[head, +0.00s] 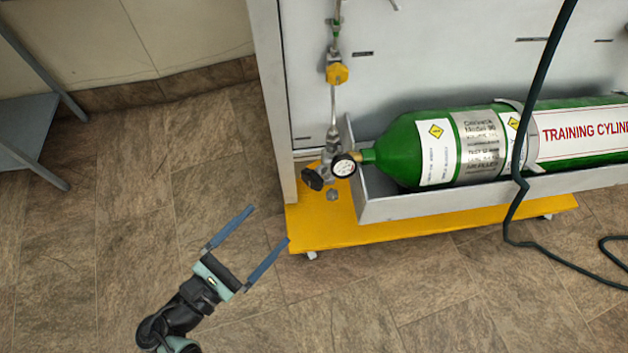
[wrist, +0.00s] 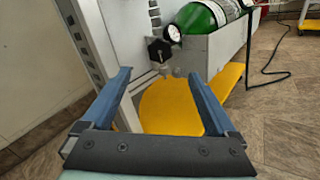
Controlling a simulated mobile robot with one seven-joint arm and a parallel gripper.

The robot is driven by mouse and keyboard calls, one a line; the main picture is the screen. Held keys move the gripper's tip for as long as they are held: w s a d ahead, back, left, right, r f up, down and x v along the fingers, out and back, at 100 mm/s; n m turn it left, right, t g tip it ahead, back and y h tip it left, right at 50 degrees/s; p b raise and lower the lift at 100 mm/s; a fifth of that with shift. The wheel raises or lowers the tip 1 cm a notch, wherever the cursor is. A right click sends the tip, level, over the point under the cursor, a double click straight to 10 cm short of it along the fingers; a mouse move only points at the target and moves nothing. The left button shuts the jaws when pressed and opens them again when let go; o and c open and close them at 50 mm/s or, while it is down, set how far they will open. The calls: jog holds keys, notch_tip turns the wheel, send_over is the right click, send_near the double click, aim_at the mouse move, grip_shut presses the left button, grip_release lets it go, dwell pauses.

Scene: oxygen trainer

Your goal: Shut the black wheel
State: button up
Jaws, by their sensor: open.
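The black wheel (head: 313,179) sits at the left end of the valve by the green cylinder's neck, low over the yellow base. In the wrist view the black wheel (wrist: 159,50) shows beyond and between the fingertips. A round white gauge (head: 344,166) is just right of it. The green cylinder (head: 402,150) lies on its side in a grey tray (head: 400,207). My gripper (head: 269,224) is open and empty, to the left of and nearer than the wheel, apart from it. Its two blue fingers also show in the wrist view (wrist: 160,85).
A yellow wheeled base (head: 440,226) carries the grey panel (head: 440,60) and its frame post. A yellow fitting (head: 337,73) is on the pipe above the valve. A dark hose (head: 515,205) hangs at the right. A grey table (head: 25,130) stands at left. Floor around my gripper is clear.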

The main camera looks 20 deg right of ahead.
aim_at(310, 182)
jog(key=b+x, duration=0.3)
jog(key=x, duration=0.9)
jog(key=shift+w+d, duration=0.2)
jog(key=shift+d, duration=0.15)
jog(key=c, duration=1.4)
jog(key=shift+o, duration=0.2)
